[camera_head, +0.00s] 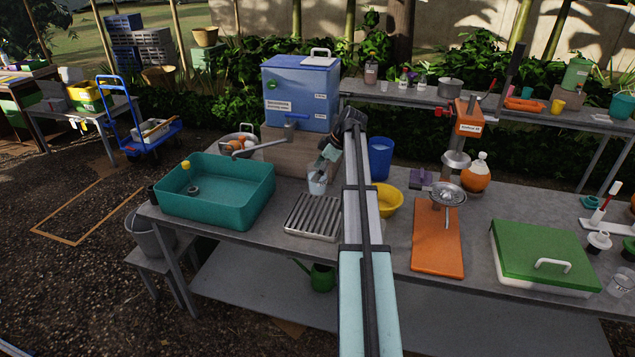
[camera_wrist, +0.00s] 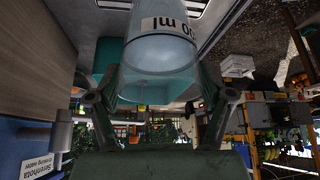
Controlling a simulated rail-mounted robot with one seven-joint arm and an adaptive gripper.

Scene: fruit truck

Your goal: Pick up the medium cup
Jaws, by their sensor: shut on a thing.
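A clear cup (camera_head: 317,184) is between the fingers of my gripper (camera_head: 322,164), just behind the slatted metal drain rack (camera_head: 313,217). In the wrist view the cup (camera_wrist: 160,52) is large and see-through, with a label ending in "0 ml"; the rest of the label is cut off. The fingers of my gripper (camera_wrist: 160,88) press on both sides of the cup. I cannot tell whether the cup touches the table or is raised.
A blue dispenser (camera_head: 300,95) on a wooden block (camera_head: 290,150) stands behind the cup. A teal basin (camera_head: 215,205) is to the left. A blue cup (camera_head: 380,157), a yellow bowl (camera_head: 388,200) and an orange press board (camera_head: 437,240) are to the right.

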